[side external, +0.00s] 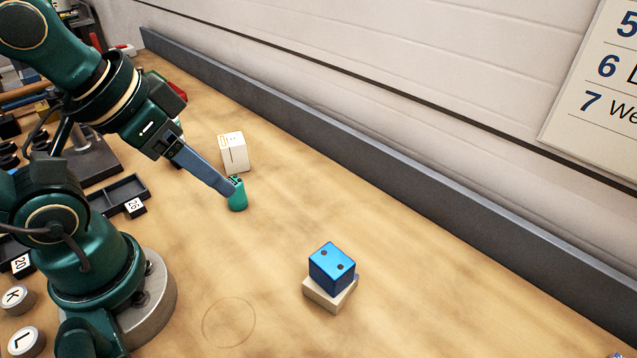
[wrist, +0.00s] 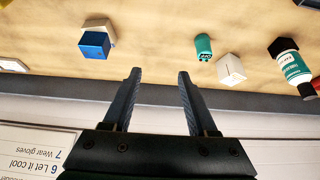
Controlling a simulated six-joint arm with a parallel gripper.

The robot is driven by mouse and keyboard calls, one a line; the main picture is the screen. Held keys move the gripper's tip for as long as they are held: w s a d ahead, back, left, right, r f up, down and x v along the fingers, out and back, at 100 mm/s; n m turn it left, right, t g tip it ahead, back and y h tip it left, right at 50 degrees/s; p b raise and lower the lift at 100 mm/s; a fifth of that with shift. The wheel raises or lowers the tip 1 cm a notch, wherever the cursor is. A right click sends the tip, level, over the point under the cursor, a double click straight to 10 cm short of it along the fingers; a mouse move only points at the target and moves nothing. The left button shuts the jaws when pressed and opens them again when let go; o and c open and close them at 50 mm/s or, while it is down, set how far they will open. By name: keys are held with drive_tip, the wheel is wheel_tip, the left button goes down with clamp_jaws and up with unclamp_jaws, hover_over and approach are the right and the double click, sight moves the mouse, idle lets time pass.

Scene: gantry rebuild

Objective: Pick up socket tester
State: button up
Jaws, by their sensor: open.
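A small teal piece (side external: 238,199) with a dark end stands on the wooden bench; I take it to be the socket tester. In the wrist view the teal piece (wrist: 203,47) lies beyond and to the right of my fingertips, with small dark marks on its end. My gripper (side external: 229,188) is open, and in the side view its fingertips overlap the top of the teal piece. In the wrist view my gripper (wrist: 158,73) has nothing between its two fingers. The teal piece is apart from the fingers there.
A white block (side external: 234,152) stands close to the teal piece. A blue cube (side external: 332,268) sits on a pale block (side external: 330,293). A grey rail (side external: 400,175) runs along the wall. The bench between is clear.

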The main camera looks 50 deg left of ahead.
drive_tip(key=o, duration=0.3)
